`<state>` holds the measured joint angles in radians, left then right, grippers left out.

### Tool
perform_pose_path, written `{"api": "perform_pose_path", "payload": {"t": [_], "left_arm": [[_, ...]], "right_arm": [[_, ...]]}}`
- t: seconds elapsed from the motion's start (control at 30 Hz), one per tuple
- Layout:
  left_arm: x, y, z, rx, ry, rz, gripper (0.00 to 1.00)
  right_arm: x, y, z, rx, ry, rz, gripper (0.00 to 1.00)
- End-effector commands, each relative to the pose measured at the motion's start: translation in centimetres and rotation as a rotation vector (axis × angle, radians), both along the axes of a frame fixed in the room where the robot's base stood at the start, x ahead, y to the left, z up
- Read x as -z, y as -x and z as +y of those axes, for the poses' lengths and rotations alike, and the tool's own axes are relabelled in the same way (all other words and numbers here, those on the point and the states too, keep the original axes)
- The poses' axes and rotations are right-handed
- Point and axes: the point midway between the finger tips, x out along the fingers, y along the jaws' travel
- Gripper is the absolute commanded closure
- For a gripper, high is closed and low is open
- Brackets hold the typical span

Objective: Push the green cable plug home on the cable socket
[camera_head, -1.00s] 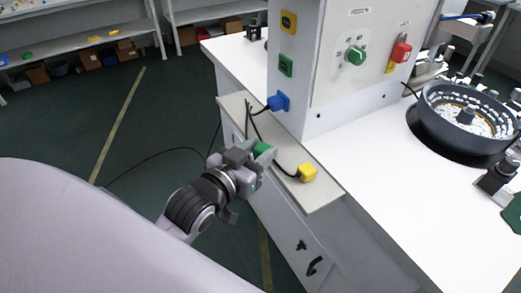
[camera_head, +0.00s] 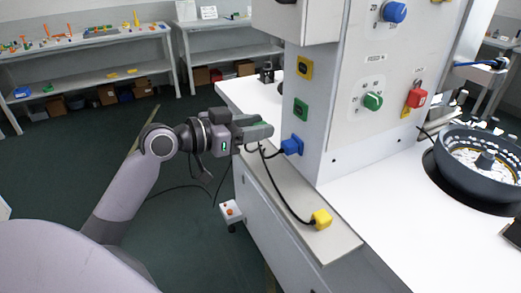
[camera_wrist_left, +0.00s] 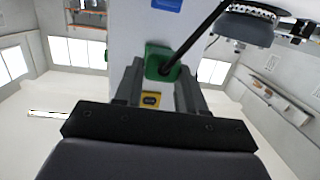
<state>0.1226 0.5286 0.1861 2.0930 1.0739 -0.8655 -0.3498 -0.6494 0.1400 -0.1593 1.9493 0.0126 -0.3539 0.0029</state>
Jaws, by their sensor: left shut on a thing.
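The green plug (camera_wrist_left: 158,63) sits between the fingers of my left gripper (camera_head: 266,131), with a black cable running from it, in the left wrist view. In the head view the fingers hide most of the plug. The green socket (camera_head: 301,109) is on the side of the white cabinet, to the right of and a little above my gripper, with a gap between them. A yellow socket (camera_head: 304,67) is above it. A blue plug (camera_head: 292,145) sits at the panel below it. My right gripper is out of view.
A yellow plug (camera_head: 322,218) lies on the ledge (camera_head: 338,242) with its cable. The cabinet front (camera_head: 375,60) carries a green knob (camera_head: 373,101) and a red padlock (camera_head: 415,98). A dark round bowl feeder (camera_head: 480,165) stands on the right.

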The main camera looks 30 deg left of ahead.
Motion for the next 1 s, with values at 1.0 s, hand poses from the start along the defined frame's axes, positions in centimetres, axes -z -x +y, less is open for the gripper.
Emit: {"api": "perform_pose_path", "payload": {"t": [1.0], "left_arm": [[-2.5,-2.1,-0.7,0.055,0.005,0.000,0.97]], "right_arm": [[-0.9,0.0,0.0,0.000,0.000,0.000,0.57]]}}
